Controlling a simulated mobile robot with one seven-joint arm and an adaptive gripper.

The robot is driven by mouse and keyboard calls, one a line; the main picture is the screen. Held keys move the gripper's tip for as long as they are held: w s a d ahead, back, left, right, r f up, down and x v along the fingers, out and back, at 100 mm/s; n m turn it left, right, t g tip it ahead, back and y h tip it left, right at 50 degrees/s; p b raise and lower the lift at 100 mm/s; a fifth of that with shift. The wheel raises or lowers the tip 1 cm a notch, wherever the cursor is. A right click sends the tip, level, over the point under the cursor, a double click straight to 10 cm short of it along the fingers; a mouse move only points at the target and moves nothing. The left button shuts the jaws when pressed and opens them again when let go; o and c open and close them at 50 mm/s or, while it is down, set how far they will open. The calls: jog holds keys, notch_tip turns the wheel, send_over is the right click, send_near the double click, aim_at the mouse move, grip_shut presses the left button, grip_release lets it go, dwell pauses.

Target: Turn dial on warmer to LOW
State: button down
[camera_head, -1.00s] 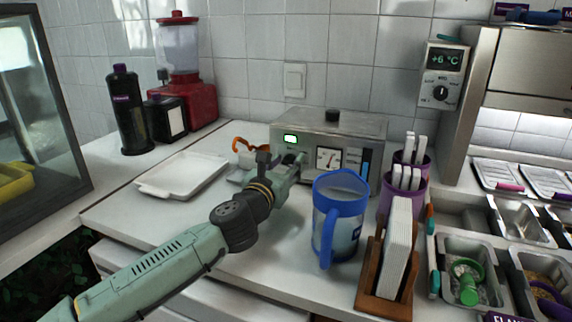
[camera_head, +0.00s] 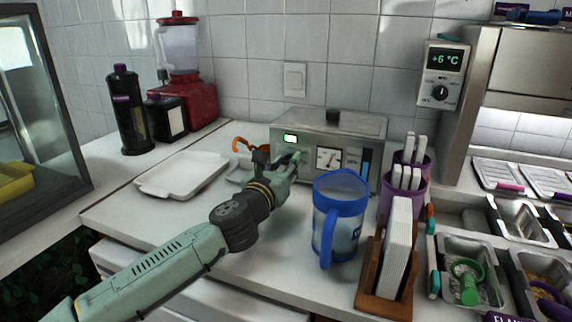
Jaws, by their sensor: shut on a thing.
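My gripper (camera_head: 294,160) is at the lower left of that front, below the display. It is shut on what appears to be the dial, which my fingers mostly hide. I cannot read the dial's markings or its setting from here.
A blue-rimmed jug (camera_head: 340,215) stands close right of my gripper. A wooden holder with white cards (camera_head: 395,255) and purple cups (camera_head: 402,195) are further right. A white tray (camera_head: 182,175) lies left. An orange-handled object (camera_head: 250,145) is behind my wrist.

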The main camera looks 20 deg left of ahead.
jog(key=n, duration=0.4)
jog(key=shift+a, duration=0.1)
jog(key=shift+n, duration=1.6)
jog(key=c, duration=1.2)
grip_release()
jog(key=shift+c, duration=0.2)
jog(key=s, duration=1.2)
jog(key=shift+a, duration=0.2)
